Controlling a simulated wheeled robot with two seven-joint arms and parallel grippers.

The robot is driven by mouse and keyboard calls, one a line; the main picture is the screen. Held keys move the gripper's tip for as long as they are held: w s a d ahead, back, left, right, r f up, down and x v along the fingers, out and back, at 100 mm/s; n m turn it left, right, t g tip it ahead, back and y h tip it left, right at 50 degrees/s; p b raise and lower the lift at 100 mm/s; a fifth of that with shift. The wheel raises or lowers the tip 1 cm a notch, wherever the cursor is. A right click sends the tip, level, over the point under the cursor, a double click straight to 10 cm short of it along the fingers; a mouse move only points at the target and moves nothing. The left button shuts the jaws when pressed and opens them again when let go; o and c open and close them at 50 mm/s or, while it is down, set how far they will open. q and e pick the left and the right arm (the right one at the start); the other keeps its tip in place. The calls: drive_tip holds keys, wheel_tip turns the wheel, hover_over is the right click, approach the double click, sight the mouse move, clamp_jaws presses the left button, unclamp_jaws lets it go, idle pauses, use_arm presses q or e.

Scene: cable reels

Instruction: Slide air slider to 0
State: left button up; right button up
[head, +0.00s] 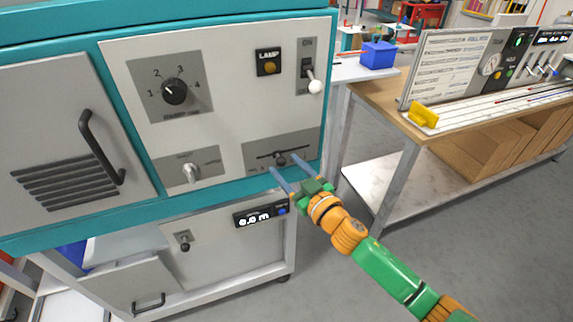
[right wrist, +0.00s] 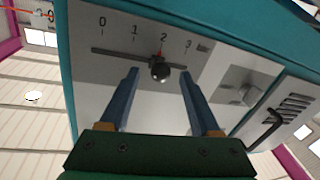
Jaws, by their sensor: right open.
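The air slider's dark round knob (head: 281,158) sits on a horizontal slot in a grey plate (head: 254,149) at the lower right of the machine's white panel. In the right wrist view the slider knob (right wrist: 160,72) is at about 2 on a scale marked 0 to 3, with 0 at the left end. A small red pointer shows just above it. My right gripper (head: 282,163) is open, its blue fingers pointing at the panel. In the wrist view its fingertips lie on either side of the knob, with gaps showing. My left gripper is out of view.
Above the slider are a numbered rotary knob (head: 174,92), a lamp button (head: 268,62) and a white-tipped lever (head: 315,86). A silver switch (head: 191,173) is to its left. A digital display (head: 262,216) is below. A wooden bench (head: 385,101) stands at right.

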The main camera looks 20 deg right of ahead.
drive_tip(key=shift+w+a, duration=0.1)
drive_tip(key=shift+w, duration=0.35)
drive_tip(key=shift+s, duration=0.1)
clamp_jaws()
idle(1.1)
